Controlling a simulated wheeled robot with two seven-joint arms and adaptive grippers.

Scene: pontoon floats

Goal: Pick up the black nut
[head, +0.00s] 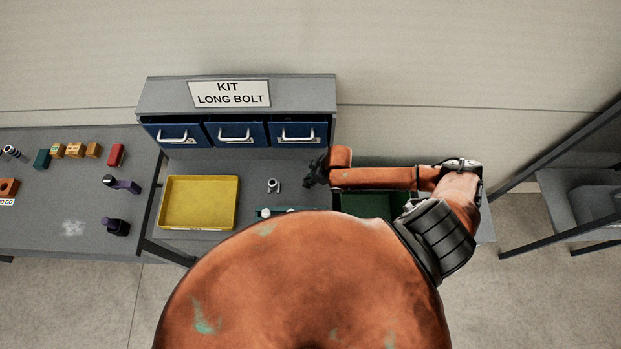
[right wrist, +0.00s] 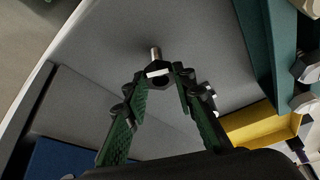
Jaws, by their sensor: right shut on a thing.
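My right gripper (head: 312,178) is over the grey bench, right of a silver fitting (head: 273,185). In the right wrist view its fingertips (right wrist: 161,76) are closed together on a small black nut (right wrist: 160,82), largely hidden between them. A pale strip shows across the front of the held thing. A short silver pin (right wrist: 155,53) shows just beyond the fingertips; I cannot tell whether it touches the nut. The nut cannot be made out in the head view. My left gripper is not in view.
A yellow tray (head: 163,208) lies left of the fitting. A teal holder (head: 313,209) with silver pieces is in front, partly hidden by my arm. A green bin (head: 365,206) is right. Blue drawers (head: 235,134) stand behind. A left table (head: 60,225) holds several coloured parts.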

